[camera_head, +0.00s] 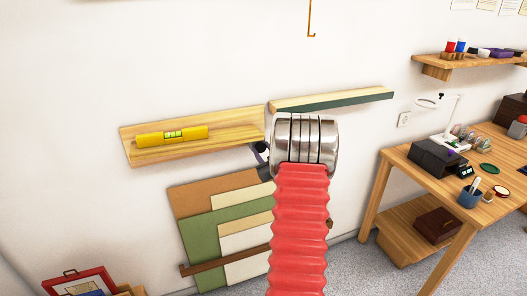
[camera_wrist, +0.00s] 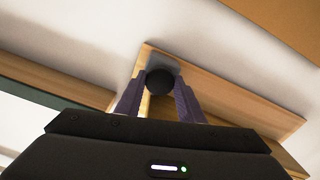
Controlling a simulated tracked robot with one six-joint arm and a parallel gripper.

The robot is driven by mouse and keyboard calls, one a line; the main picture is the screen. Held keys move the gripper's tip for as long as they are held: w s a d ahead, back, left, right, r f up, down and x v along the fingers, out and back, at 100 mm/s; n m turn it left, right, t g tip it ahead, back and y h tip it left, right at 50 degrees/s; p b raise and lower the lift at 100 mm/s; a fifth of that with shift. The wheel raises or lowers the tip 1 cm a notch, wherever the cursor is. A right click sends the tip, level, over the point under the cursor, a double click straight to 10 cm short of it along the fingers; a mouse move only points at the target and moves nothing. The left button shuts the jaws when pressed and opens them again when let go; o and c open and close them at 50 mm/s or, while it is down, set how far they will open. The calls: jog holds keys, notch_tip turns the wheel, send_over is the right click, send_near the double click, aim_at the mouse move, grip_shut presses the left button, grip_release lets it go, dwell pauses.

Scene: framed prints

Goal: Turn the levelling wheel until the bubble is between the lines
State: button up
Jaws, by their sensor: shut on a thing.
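The yellow spirit level (camera_head: 150,138) lies on the left wooden shelf (camera_head: 222,127) in the head view. Its green vial (camera_head: 174,134) faces me, but the bubble's place between the lines is too small to tell. The round black levelling wheel (camera_wrist: 160,81) shows in the wrist view at the shelf's end. My gripper (camera_wrist: 158,88) is shut on the wheel, with one purple-grey finger on each side. In the head view my red and metal arm hides most of the gripper and the wheel, by the shelf's right end.
A second shelf (camera_head: 335,99) with a dark green edge is on the wall to the right. Several boards (camera_head: 220,228) lean against the wall below. A wooden desk (camera_head: 410,165) with a lamp and small items stands at the right. A gold hook (camera_head: 311,30) hangs above.

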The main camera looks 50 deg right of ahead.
jog(key=shift+m, duration=0.6)
jog(key=m, duration=0.4)
jog(key=shift+m, duration=0.3)
jog(key=m, duration=0.5)
jog(key=shift+s+d, duration=0.1)
jog(key=shift+s, duration=0.05)
jog(key=o, duration=1.1)
jog(key=shift+c, duration=0.2)
jog(key=v, duration=1.3)
jog(key=shift+s+a, duration=0.25)
jog(key=shift+a, duration=0.1)
